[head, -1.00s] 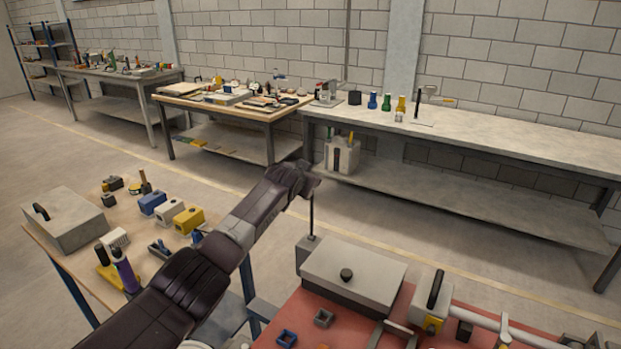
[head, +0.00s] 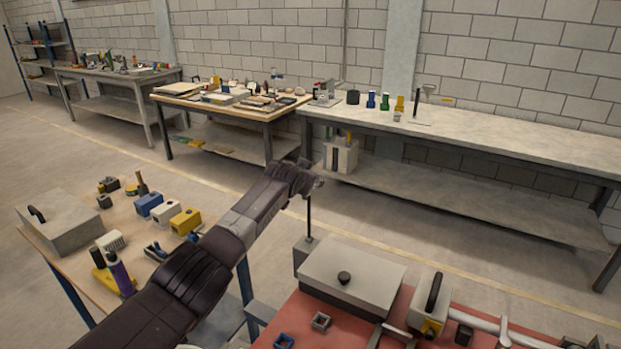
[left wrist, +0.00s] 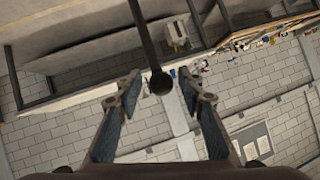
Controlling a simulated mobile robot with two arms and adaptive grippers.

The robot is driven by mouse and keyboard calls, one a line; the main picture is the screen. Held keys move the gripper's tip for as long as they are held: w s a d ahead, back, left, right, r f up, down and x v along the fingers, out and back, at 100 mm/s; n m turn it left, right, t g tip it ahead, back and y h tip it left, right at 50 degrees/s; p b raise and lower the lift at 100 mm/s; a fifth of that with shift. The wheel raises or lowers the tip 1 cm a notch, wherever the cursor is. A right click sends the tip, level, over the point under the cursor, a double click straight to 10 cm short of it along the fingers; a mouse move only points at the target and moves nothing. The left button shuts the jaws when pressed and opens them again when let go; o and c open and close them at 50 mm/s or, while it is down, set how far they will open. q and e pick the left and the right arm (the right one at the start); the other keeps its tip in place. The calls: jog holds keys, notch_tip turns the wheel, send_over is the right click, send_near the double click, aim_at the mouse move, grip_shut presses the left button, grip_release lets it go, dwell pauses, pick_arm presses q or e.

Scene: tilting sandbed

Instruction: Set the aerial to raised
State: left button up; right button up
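The aerial (head: 309,217) is a thin dark rod standing nearly upright on a small grey block beside the red-topped bench. In the left wrist view the rod (left wrist: 145,38) comes in from the top and ends in a round dark knob (left wrist: 161,83). My left gripper (head: 314,181) is at the rod's upper end, which it hides in the head view. In the wrist view my left gripper (left wrist: 160,90) is open, with its fingers on either side of the knob and visible gaps to both. My right gripper is in no view.
A grey lidded box (head: 352,279) with a black knob stands right of the rod on the red bench top (head: 300,305). A black-handled unit (head: 430,305) is farther right. A wooden table (head: 135,225) with blocks and tools lies left, under my left arm. Clear floor lies behind.

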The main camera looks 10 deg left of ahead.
pick_arm(q)
jog(key=shift+s+r, duration=0.15)
jog(key=shift+s, duration=0.15)
jog(key=v, duration=1.1)
jog(key=shift+s, duration=0.1)
dwell(0.3)
